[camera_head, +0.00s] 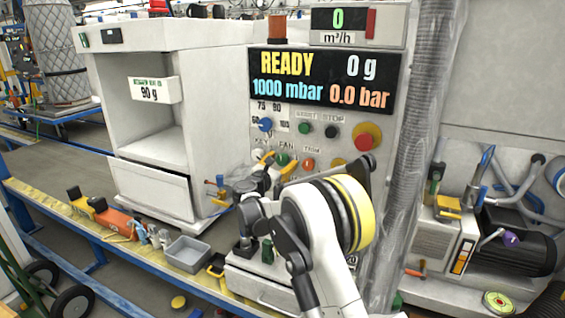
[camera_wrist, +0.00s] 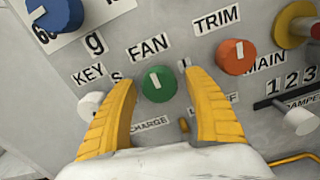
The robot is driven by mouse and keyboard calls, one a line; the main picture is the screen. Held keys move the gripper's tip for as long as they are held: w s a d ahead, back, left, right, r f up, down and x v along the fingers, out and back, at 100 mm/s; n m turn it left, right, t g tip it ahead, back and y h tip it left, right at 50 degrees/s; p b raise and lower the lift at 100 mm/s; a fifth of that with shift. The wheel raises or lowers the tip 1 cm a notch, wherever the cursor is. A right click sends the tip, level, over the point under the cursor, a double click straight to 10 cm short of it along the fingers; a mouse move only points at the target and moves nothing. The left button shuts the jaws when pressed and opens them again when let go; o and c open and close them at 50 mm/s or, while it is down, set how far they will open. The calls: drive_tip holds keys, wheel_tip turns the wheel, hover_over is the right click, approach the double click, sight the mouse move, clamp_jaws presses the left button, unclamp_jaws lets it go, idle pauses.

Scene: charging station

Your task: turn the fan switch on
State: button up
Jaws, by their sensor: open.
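The fan switch (camera_wrist: 158,84) is a round green knob with a white pointer mark, under a "FAN" label on the grey panel. Its pointer is near upright, tilted slightly left in the wrist view. In the head view the green knob (camera_head: 282,159) shows just past my gripper (camera_head: 276,168). In the wrist view my gripper (camera_wrist: 158,108) is open, with one yellow finger on each side of the green knob. Nothing is held. I cannot tell whether either finger touches the knob.
An orange "TRIM" knob (camera_wrist: 236,57) is close right of the fan knob. A white "KEY" knob (camera_wrist: 92,104) is at the left, partly behind a finger. A blue knob (camera_wrist: 55,14) is upper left. A display (camera_head: 325,80) reading READY is above.

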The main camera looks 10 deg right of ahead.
drive_tip(key=c, duration=1.2)
drive_tip(key=shift+m, duration=0.3)
drive_tip(key=m+p, duration=0.1)
drive_tip(key=m, duration=0.2)
drive_tip(key=shift+r+m, duration=0.1)
drive_tip(key=shift+m, duration=0.3)
drive_tip(key=m, duration=0.4)
drive_tip(key=shift+a+p, duration=0.1)
drive_tip(key=shift+p, duration=0.25)
drive_tip(key=m, duration=0.5)
drive_tip(key=shift+r, duration=0.15)
drive_tip(key=shift+m+p, duration=0.45)
drive_tip(key=shift+m, duration=1.85)
drive_tip(key=shift+w, duration=0.1)
